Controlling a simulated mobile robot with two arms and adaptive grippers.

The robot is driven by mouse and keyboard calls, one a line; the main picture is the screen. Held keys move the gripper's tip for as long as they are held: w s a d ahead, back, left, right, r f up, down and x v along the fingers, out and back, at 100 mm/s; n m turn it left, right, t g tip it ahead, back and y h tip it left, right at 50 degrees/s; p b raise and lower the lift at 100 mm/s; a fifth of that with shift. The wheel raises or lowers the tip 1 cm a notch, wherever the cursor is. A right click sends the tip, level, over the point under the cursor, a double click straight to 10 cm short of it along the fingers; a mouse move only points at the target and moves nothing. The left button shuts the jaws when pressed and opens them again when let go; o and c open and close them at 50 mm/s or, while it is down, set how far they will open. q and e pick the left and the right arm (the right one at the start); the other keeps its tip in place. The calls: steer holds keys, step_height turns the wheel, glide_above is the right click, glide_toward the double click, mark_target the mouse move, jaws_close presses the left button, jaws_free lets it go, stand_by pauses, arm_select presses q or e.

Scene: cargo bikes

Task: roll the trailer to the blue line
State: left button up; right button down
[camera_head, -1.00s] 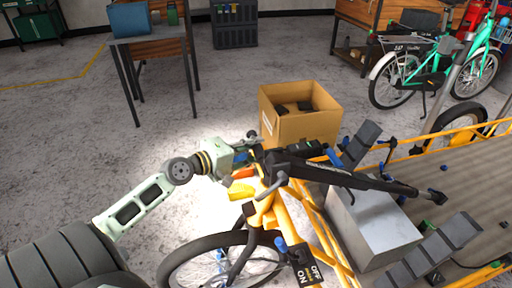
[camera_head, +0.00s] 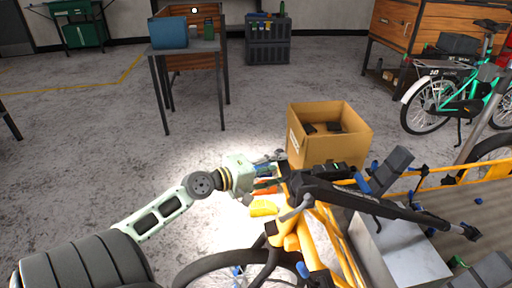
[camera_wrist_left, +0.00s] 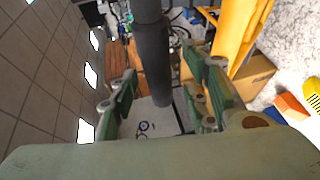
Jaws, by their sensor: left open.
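A yellow-framed cargo vehicle (camera_head: 286,232) with a black handlebar (camera_head: 365,203) and a front wheel fills the lower right of the head view. I cannot tell whether it is the trailer. My left gripper (camera_head: 276,171) is at the near-left end of the handlebar. In the left wrist view, the open green fingers of my left gripper (camera_wrist_left: 166,98) stand on either side of a dark bar (camera_wrist_left: 152,50), with gaps visible. Contact is unclear. A blue line does not show. My right gripper is out of view.
A cardboard box (camera_head: 345,150) with dark items stands behind the handlebar. A grey metal box (camera_head: 395,255) sits inside the yellow frame. A table (camera_head: 187,48) stands at the back, and a green bike (camera_head: 440,105) at right. The floor (camera_head: 80,125) at left is clear.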

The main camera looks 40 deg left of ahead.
arm_select(q)
steer(key=v, duration=1)
steer(key=shift+s, duration=0.2)
